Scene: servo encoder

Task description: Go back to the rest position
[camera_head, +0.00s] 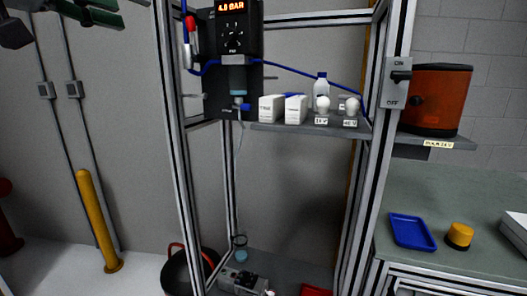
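Neither of my grippers can be made out in the head view, and no arm of mine is seen reaching into the frame or rack (181,150). I cannot tell from this view how my arms are posed or whether the grippers hold anything. Dark and green parts (92,13) are cut off by the top left edge, and I cannot tell what they belong to.
A shelf (262,127) in the rack holds white boxes (296,109) and bottles. A grey bench (400,262) stands right, with a blue tray (411,232) and a yellow-topped pot (459,236). A yellow post (97,220) stands left; a dark bucket (176,275) is on the floor.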

